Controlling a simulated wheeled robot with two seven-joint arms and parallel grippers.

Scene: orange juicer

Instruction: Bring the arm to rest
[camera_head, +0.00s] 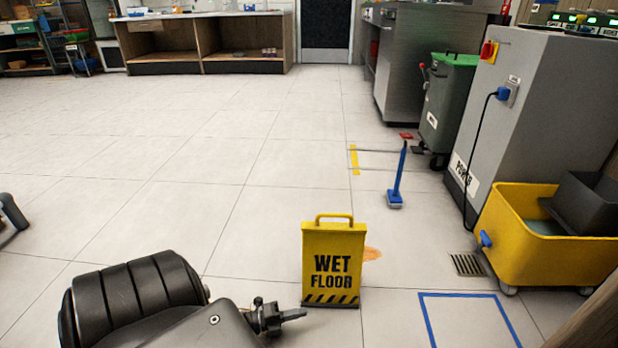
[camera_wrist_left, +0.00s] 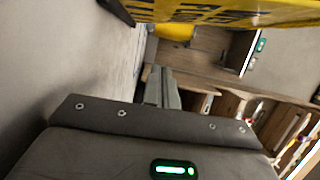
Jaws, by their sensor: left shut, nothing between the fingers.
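My left arm reaches in along the bottom of the head view, with its dark rounded links nearest me. My left gripper (camera_head: 298,315) points right, low in the picture, beside the lower left part of the yellow wet floor sign (camera_head: 333,262). I cannot tell whether it touches the sign. Its fingers are shut with nothing between them. In the left wrist view the shut fingers (camera_wrist_left: 163,88) show beyond the wrist housing, and the sign's yellow face (camera_wrist_left: 235,12) crosses the top edge. My right gripper is not in view.
To the right are a blue floor outline (camera_head: 468,294), a drain (camera_head: 467,265), a yellow mop bucket (camera_head: 530,260) and a grey power cabinet (camera_head: 540,110). A blue-handled tool (camera_head: 397,180) stands further back.

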